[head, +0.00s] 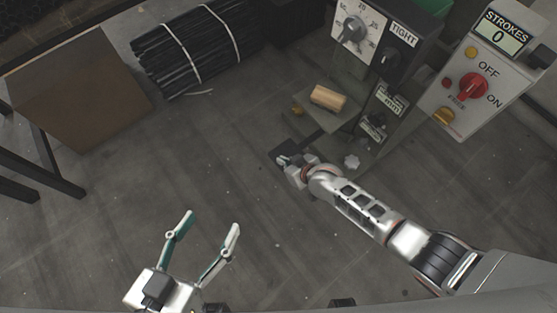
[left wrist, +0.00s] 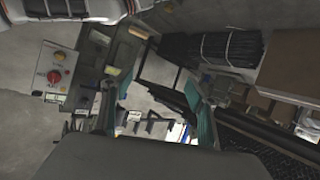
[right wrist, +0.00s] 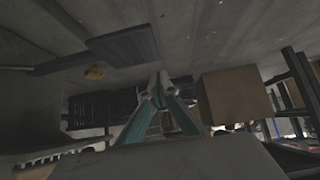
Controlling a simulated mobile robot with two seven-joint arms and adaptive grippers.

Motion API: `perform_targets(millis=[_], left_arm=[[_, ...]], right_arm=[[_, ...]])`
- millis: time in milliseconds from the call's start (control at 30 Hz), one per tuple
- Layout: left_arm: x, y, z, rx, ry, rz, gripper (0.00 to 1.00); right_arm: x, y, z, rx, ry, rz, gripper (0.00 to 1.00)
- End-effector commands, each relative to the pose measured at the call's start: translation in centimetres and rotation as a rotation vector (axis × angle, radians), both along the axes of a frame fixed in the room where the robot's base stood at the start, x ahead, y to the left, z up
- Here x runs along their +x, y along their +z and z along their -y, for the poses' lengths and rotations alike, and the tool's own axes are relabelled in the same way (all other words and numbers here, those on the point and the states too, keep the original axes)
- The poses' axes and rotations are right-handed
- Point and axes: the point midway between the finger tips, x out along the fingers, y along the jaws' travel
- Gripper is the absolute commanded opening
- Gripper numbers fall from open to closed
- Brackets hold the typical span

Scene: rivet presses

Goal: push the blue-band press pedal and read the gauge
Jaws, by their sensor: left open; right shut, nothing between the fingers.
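The press (head: 385,95) stands at the upper right. I cannot make out a blue band on it. Its round dial (head: 352,30) carries numbers such as 20 and 25; the pointer's exact reading is too small to tell. The STROKES counter (head: 499,36) reads 0. A dark flat pedal plate (right wrist: 125,45) shows in the right wrist view, low by the floor. My right gripper (head: 283,160) is shut and empty, low beside the plate; the head view does not show whether they touch. My left gripper (head: 205,226) is open and empty above bare floor.
The control panel has a red OFF/ON knob (head: 473,87). A wooden block (head: 328,98) lies on the press's grey ledge. A strapped bundle of black rods (head: 190,50) and a brown box (head: 80,92) stand at the upper left. The middle floor is clear.

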Motion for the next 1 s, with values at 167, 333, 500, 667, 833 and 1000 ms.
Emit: perform_targets(millis=[167,333,500,667,833,1000], left_arm=[[-1.3,-1.5,2.4,-0.179,0.052,-0.065,0.59],[-1.8,-1.7,4.1,-0.338,0.110,-0.103,0.59],[-1.9,-1.5,4.9,-0.436,0.149,-0.121,0.59],[-1.8,-1.2,5.2,-0.472,0.164,-0.123,0.59],[-1.8,-1.1,5.2,-0.476,0.164,-0.121,0.59],[-1.8,-1.1,5.2,-0.474,0.164,-0.121,0.59]], right_arm=[[0.9,-3.3,-1.3,0.002,0.000,-0.015,0.00],[1.3,-5.4,-1.4,-0.001,0.000,-0.013,0.00],[1.7,-6.4,-1.5,0.000,0.001,-0.006,0.00],[1.9,-6.5,-1.5,0.001,0.001,0.000,0.00],[2.1,-6.3,-1.5,0.001,0.001,0.002,0.00],[2.1,-6.4,-1.4,0.001,0.001,0.002,0.00]])
